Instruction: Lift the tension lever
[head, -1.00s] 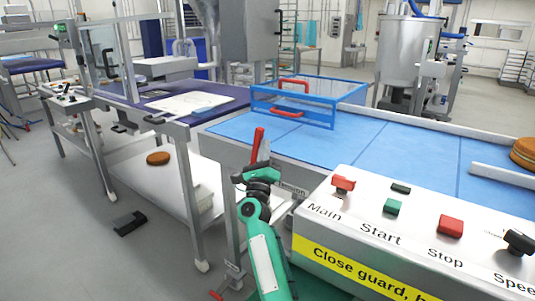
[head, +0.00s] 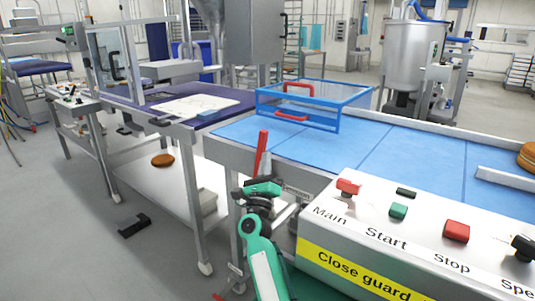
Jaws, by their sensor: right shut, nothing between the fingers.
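The tension lever (head: 262,149) is a red handle at the end of the conveyor, beside the control box. It stands nearly upright, tilted a little to the right at the top, and its lower end is hidden behind my gripper. My right gripper (head: 250,190), green and black, is just below and in front of the red handle in the picture. It is shut and empty, and I cannot tell whether it touches the lever. My left gripper is not in view.
The control box (head: 350,240) with Main, Start and Stop controls stands close on the right. The blue conveyor belt (head: 390,160) carries a clear guard (head: 315,95) with red handles. A steel table (head: 160,125) stands to the left.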

